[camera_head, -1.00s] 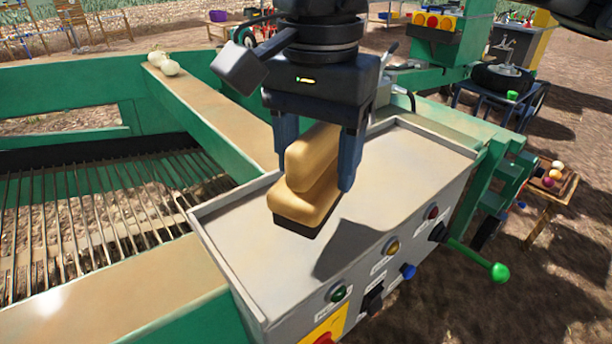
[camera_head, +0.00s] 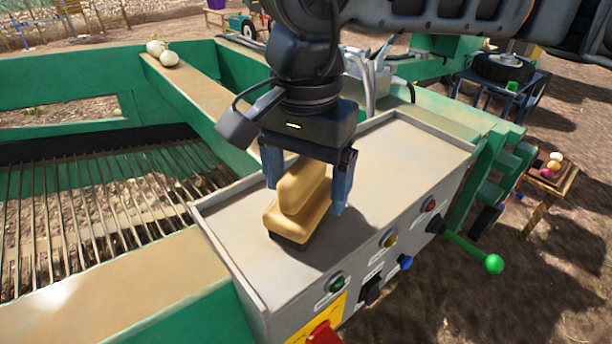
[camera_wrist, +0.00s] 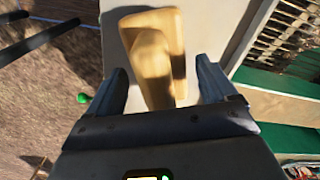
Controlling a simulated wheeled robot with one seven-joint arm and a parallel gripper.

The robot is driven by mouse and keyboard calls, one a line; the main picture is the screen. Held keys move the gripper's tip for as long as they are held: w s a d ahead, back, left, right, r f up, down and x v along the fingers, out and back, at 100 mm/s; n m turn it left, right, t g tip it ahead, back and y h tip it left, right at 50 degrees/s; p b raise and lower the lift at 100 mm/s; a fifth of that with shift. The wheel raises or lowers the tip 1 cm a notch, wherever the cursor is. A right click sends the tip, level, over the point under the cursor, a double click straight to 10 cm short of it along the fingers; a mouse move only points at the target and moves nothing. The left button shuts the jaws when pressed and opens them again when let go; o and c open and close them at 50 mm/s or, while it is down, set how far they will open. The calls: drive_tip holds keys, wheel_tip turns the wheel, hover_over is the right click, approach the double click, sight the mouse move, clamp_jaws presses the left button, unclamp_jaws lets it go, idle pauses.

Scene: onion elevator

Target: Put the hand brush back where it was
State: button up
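The hand brush (camera_head: 298,205) has a tan wooden body with a raised handle and a dark underside. In the head view it sits on the grey top of the control box (camera_head: 400,165), near the box's left part. My gripper (camera_head: 308,195) is right above it, pointing down, with one finger on each side of the handle. In the wrist view the brush (camera_wrist: 157,55) lies between the fingertips (camera_wrist: 160,72), with pale box top showing in narrow gaps beside it. The fingers look open around it. The bristles are mostly hidden.
The box front carries buttons, a red-and-yellow switch (camera_head: 325,333) and a green-knobbed lever (camera_head: 493,264). A rod conveyor (camera_head: 90,210) lies left, with two pale onions (camera_head: 162,52) on the beam beyond. The box top right of the brush is clear.

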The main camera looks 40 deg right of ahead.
drive_tip(key=shift+o, duration=0.2)
wheel_tip(320, 180, up, 11)
drive_tip(key=shift+r+b, duration=0.1)
drive_tip(key=shift+b, duration=0.5)
drive_tip(key=shift+r, duration=0.4)
